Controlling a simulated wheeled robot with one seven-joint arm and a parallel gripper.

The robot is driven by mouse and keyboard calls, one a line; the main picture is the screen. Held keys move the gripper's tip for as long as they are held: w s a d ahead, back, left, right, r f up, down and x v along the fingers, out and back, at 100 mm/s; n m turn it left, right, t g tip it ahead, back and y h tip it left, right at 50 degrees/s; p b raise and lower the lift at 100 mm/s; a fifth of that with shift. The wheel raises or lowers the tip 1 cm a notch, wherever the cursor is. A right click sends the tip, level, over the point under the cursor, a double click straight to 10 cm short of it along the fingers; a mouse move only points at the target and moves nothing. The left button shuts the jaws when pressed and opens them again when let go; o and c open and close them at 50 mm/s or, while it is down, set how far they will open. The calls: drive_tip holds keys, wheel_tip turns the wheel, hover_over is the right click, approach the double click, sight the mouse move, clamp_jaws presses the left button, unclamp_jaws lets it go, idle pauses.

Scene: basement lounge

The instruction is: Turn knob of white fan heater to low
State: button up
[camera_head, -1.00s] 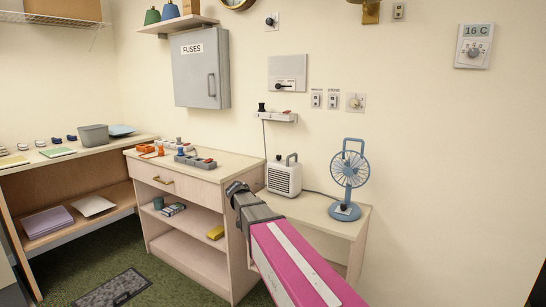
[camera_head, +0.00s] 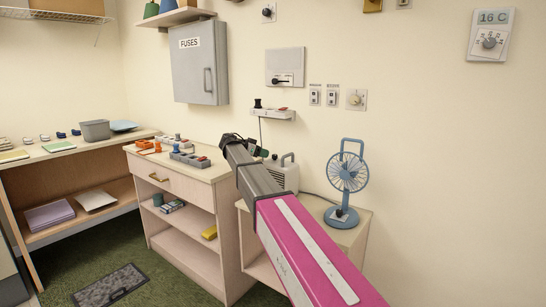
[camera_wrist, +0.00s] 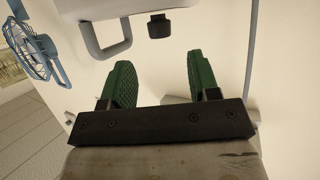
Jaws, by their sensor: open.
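The white fan heater (camera_head: 291,176) stands on the low wooden table (camera_head: 349,234), partly hidden behind my arm in the head view. Its grey handle shows above my arm. In the wrist view the heater (camera_wrist: 75,8) is cut off at the top edge, with its handle (camera_wrist: 101,45) and a black knob (camera_wrist: 159,26) in sight. My gripper (camera_wrist: 159,62) is open, its two green fingers apart. The knob lies beyond the fingertips, roughly in line with the gap, and is not touched. The knob's setting marks cannot be read. In the head view my gripper (camera_head: 260,149) is near the heater's top.
A blue desk fan (camera_head: 347,178) stands right of the heater; it also shows in the wrist view (camera_wrist: 31,50). A cabinet (camera_head: 186,210) with small items on top stands to the left. A small wall shelf (camera_head: 272,114) hangs above the heater.

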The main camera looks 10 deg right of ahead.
sight(272, 161)
drive_tip(key=shift+x, duration=3.15)
drive_tip(key=c, duration=0.9)
